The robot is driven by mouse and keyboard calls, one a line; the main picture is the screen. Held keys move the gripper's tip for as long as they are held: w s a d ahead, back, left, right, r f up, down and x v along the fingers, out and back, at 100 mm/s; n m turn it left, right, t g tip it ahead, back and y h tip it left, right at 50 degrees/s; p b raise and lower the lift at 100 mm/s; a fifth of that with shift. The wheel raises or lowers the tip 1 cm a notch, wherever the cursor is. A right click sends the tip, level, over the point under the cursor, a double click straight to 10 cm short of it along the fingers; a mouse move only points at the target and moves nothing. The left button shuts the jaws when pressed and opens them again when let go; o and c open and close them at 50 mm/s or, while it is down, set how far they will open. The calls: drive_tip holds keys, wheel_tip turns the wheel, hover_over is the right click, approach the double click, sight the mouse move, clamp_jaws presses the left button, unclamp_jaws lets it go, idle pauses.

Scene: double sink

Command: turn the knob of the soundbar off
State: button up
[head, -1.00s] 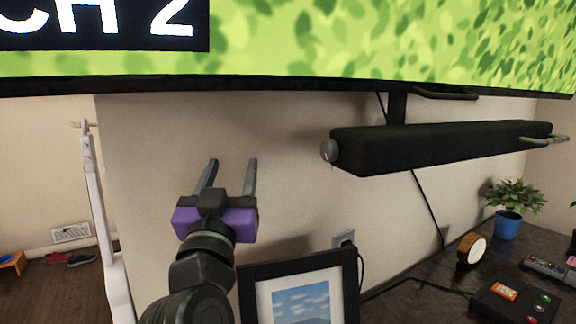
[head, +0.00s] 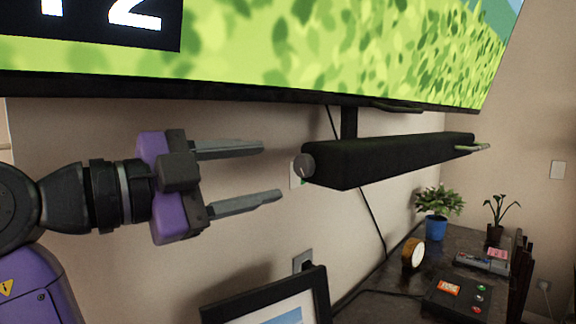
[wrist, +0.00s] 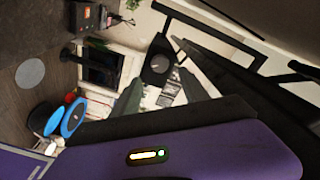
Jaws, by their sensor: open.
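The black soundbar (head: 400,157) is mounted on the wall below the television. Its round grey knob (head: 303,167) is on its near left end, and a light mark shows on the knob's face. The knob also shows in the wrist view (wrist: 160,64), beyond my fingers. My gripper (head: 271,171) is open and empty, left of the knob in the head view. Its two fingers point right toward the knob, one higher and one lower. A gap shows between the fingertips and the knob.
The television (head: 330,60) hangs above my gripper and the soundbar. A framed picture (head: 265,302) stands below. The dark counter (head: 385,280) holds a potted plant (head: 437,207), a round clock (head: 413,254) and a black box with buttons (head: 457,296). The wall between is clear.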

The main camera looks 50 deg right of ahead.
sight(302, 165)
drive_tip(key=d, duration=0.4)
drive_tip(key=s+d+p, duration=0.1)
drive_tip(key=d, duration=0.1)
drive_tip(key=shift+d, duration=0.4)
drive_tip(key=shift+c, duration=0.3)
clamp_jaws()
